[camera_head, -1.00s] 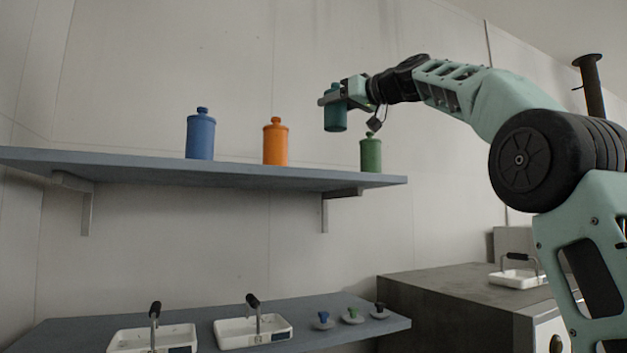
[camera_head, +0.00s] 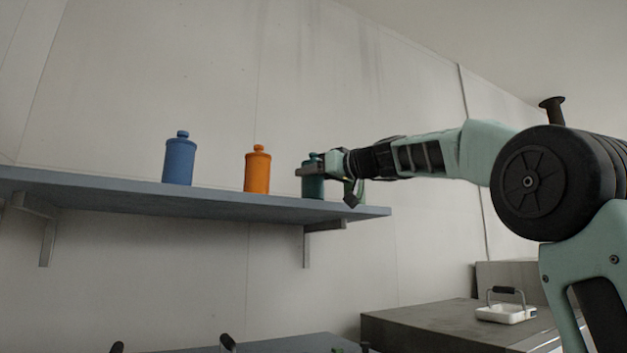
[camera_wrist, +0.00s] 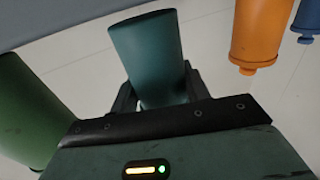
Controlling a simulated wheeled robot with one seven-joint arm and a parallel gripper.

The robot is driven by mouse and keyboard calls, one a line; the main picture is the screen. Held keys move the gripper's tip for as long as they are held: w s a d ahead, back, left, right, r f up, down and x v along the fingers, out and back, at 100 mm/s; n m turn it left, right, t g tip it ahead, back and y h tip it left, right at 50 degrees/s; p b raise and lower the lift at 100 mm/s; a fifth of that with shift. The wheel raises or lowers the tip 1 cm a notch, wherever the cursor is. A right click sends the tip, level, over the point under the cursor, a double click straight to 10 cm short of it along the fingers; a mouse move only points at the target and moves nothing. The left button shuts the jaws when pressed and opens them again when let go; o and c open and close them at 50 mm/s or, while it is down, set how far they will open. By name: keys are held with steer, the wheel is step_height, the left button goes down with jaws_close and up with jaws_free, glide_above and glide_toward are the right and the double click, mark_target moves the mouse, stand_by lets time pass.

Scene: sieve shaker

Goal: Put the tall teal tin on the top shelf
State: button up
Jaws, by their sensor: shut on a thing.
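The tall teal tin (camera_head: 313,186) is upright at the top shelf (camera_head: 215,200), between the orange tin and the green tin. Its base looks level with the shelf surface; I cannot tell if it bears on it. My gripper (camera_head: 312,171) is shut around the teal tin's upper part. In the wrist view the teal tin (camera_wrist: 149,60) sits between the fingers of my gripper (camera_wrist: 157,92).
An orange tin (camera_head: 257,170) and a blue tin (camera_head: 179,160) stand left on the shelf. A green tin (camera_wrist: 30,110), close beside the teal one, is mostly hidden by my gripper in the head view.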

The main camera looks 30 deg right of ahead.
steer(key=shift+f, duration=0.3)
steer(key=shift+f, duration=0.1)
steer(key=o, duration=1.3)
steer(key=shift+c, duration=0.2)
steer(key=b+v, duration=0.6)
steer(key=v, duration=0.6)
